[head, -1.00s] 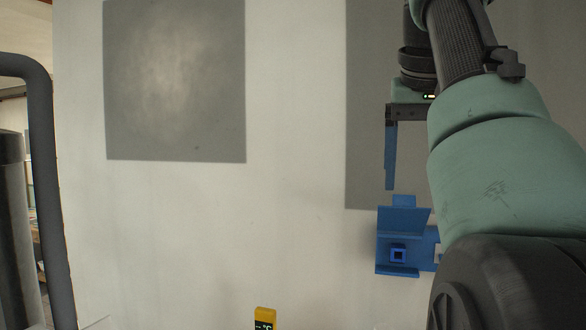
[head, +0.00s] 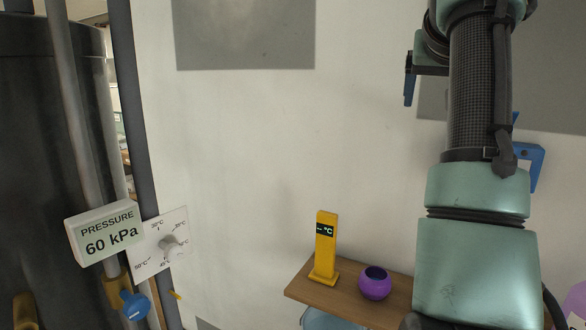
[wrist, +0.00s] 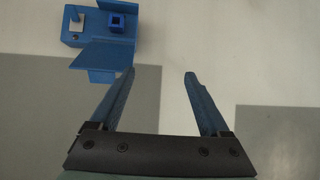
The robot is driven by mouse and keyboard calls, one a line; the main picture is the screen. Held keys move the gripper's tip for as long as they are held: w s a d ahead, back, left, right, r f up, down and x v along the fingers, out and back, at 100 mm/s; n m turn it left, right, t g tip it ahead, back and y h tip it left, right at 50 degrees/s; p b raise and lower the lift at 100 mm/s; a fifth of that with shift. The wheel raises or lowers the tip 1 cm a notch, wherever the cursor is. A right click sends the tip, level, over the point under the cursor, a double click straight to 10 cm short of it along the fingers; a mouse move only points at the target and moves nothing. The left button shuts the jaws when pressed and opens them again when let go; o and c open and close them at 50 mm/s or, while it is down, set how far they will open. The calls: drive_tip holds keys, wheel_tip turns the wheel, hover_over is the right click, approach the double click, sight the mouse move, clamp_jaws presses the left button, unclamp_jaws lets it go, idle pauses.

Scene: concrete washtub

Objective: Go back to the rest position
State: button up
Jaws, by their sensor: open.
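My gripper (wrist: 160,76) is open in the wrist view, with its two blue fingers apart and nothing between them. In the head view only a bit of my gripper (head: 409,88) shows, high at right beside my arm. A blue holder (wrist: 100,56) is on the pale wall beyond the left finger's tip in the wrist view. In the head view the blue holder (head: 533,166) is mostly hidden behind my arm.
A wooden shelf (head: 299,289) bears a yellow °C thermometer (head: 325,250) and a purple pot (head: 375,284); my arm covers its right part. A pressure sign reading 60 kPa (head: 104,233), a temperature dial (head: 160,244) and a blue knob (head: 135,305) are at left. The mid-wall is clear.

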drive_tip(key=s+a+f+n+t+b, duration=0.1)
drive_tip(key=s+a+f+t+b, duration=0.15)
drive_tip(key=a+t+b, duration=0.35)
drive_tip(key=s+a+f+n+t+b, duration=0.1)
drive_tip(key=s+a+f+n+t, duration=0.2)
drive_tip(key=a, duration=0.5)
drive_tip(key=s+a+t+y+b, duration=0.2)
drive_tip(key=s+a+t, duration=0.2)
drive_tip(key=s, duration=0.5)
drive_tip(key=s+a+f+t+y+b, duration=0.1)
drive_tip(key=s+a+t+y+b, duration=0.1)
drive_tip(key=s, duration=0.7)
drive_tip(key=shift+s+a+f+t+b, duration=0.15)
drive_tip(key=shift+s+a+t+b, duration=0.25)
drive_tip(key=shift+a+t, duration=0.55)
drive_tip(key=shift+d, duration=0.1)
